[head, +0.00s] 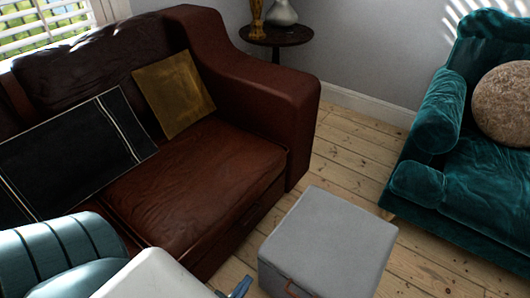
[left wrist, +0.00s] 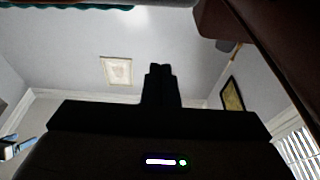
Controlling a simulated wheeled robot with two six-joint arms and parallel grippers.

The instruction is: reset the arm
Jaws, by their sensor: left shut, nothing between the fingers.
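My left gripper (head: 238,287) shows at the bottom edge of the head view, only its tip in sight, by the left side of a grey box. In the left wrist view its fingers (left wrist: 160,72) are a dark silhouette, close together with nothing between them.
A grey box (head: 330,236) with a red handle stands on the floorboards (head: 352,165). A brown leather sofa (head: 200,190) with cushions is at left, a teal sofa (head: 480,190) at right. A small round table (head: 276,36) stands behind. Bare floor lies between the sofas.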

